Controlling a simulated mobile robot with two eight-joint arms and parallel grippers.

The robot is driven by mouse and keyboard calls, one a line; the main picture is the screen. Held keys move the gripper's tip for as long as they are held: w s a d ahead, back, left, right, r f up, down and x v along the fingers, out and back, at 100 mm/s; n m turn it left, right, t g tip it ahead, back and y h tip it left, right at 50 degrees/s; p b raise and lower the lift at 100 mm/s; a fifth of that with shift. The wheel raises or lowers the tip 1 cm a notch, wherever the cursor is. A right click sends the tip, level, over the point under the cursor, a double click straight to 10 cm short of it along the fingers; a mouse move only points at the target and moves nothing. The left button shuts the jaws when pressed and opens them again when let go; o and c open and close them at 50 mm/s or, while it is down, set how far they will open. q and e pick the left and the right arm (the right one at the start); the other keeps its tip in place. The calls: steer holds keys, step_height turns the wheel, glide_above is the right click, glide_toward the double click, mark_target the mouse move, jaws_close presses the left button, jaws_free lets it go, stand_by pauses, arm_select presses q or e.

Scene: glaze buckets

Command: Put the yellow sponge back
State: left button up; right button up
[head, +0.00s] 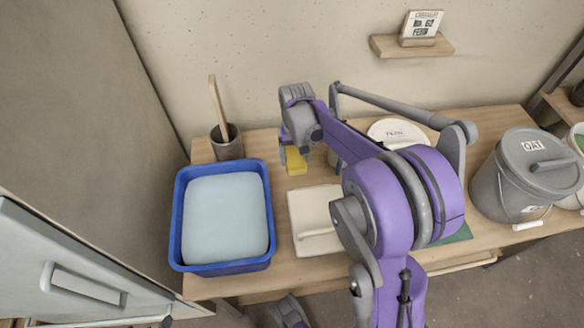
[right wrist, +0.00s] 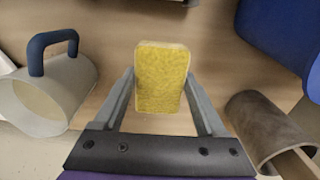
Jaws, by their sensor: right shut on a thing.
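The yellow sponge (head: 296,162) is near the back edge of the wooden table, right of the blue tub. In the right wrist view, the sponge (right wrist: 162,80) stands between the two fingers of my right gripper (right wrist: 161,82). The gripper is shut on it. In the head view, my right gripper (head: 290,150) comes down from above, and its fingers are partly hidden by the wrist. I cannot tell whether the sponge touches the table. My left gripper does not show clearly; only a small purple and grey part of mine is at the bottom edge.
The blue tub (head: 264,215) holds a pale blue fill. A dark pot (head: 227,145) with a stick stands behind it. A pale slab (head: 304,205) lies on the table. A white mug with a blue handle (right wrist: 72,88) and a grey lidded bucket (head: 508,185) stand nearby.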

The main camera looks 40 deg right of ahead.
mark_target(294, 158)
step_height(294, 158, down, 5)
steer(key=shift+f+b, duration=0.1)
steer(key=shift+b, duration=0.4)
steer(key=o, duration=1.3)
steer(key=shift+w, duration=0.1)
steer(key=shift+c, duration=0.2)
steer(key=shift+r, duration=0.2)
step_height(294, 158, up, 12)
steer(key=p, duration=0.2)
steer(key=shift+p, duration=0.35)
steer(key=shift+a, duration=0.1)
